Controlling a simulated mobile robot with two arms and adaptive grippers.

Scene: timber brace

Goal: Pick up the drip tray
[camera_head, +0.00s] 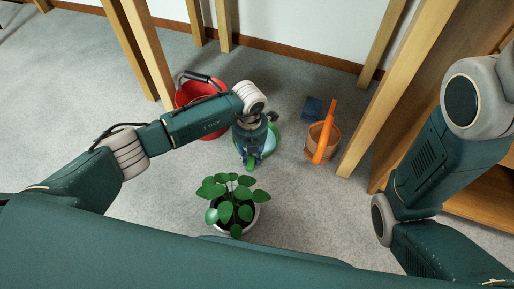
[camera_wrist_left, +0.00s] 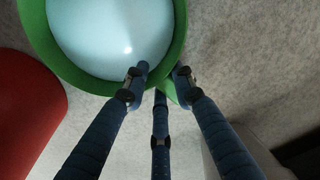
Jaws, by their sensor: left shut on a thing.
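The drip tray (camera_head: 272,138) appears as a round green dish with a pale blue inside, partly hidden behind my left wrist in the head view. In the left wrist view the tray (camera_wrist_left: 172,50) fills the upper left, with a green rim and a short green piece at its near edge. My left gripper (camera_head: 250,160) points down at the tray's near side. In the left wrist view its dark blue fingers (camera_wrist_left: 160,82) are shut on that green edge. I cannot tell whether the tray touches the floor. My right gripper is out of view.
A red bucket (camera_head: 187,97) stands left of the tray. An orange container (camera_head: 313,148) with an orange-handled tool and a dark blue piece (camera_head: 312,106) are at the right. A potted plant (camera_head: 232,193) stands in front. Wooden legs (camera_head: 390,90) surround the carpet.

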